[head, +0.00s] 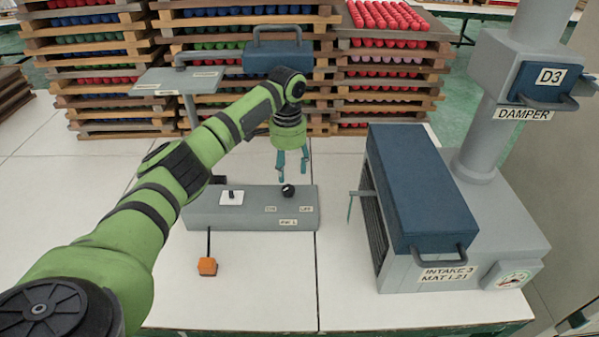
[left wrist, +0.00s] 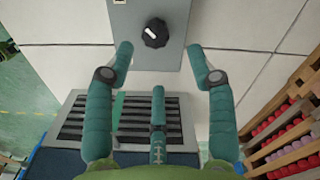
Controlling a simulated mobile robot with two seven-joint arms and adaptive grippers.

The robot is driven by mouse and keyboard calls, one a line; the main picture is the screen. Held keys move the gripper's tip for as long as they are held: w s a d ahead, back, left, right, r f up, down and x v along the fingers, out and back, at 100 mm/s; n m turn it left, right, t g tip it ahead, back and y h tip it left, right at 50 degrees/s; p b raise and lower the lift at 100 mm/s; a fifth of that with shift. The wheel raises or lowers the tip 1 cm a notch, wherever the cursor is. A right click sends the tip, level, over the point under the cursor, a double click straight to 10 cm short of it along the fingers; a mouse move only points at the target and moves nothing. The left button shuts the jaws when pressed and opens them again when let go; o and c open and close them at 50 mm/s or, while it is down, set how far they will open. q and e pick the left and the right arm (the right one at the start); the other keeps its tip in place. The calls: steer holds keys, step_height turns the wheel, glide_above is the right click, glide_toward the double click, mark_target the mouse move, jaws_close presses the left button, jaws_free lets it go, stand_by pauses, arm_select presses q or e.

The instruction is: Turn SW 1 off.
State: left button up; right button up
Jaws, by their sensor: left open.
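The grey switch box (head: 250,213) stands on the white table. Its round black knob (head: 288,191) is at the right end of the top, and small labels, seemingly ON at left and OFF at right, are on its front above a plate that seems to read SW 1. In the left wrist view the knob (left wrist: 155,33) shows a white mark slanting toward the upper left. My left gripper (head: 293,172) points down, open and empty, just above and behind the knob. Its fingertips (left wrist: 160,47) are apart on both sides of the knob, without visible contact. My right gripper is out of view.
Stacked racks (head: 220,60) fill the back.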

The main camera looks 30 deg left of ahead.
mark_target(288, 188)
arm_select(q)
steer(key=shift+s+f, duration=0.25)
steer(key=shift+f, duration=0.35)
steer(key=shift+s+f, duration=0.2)
steer(key=shift+f, duration=0.4)
step_height(288, 188, down, 3)
steer(key=shift+f+p, duration=0.1)
steer(key=shift+p, duration=0.35)
steer(key=shift+w+f, duration=0.1)
steer(key=shift+f, duration=0.2)
jaws_close()
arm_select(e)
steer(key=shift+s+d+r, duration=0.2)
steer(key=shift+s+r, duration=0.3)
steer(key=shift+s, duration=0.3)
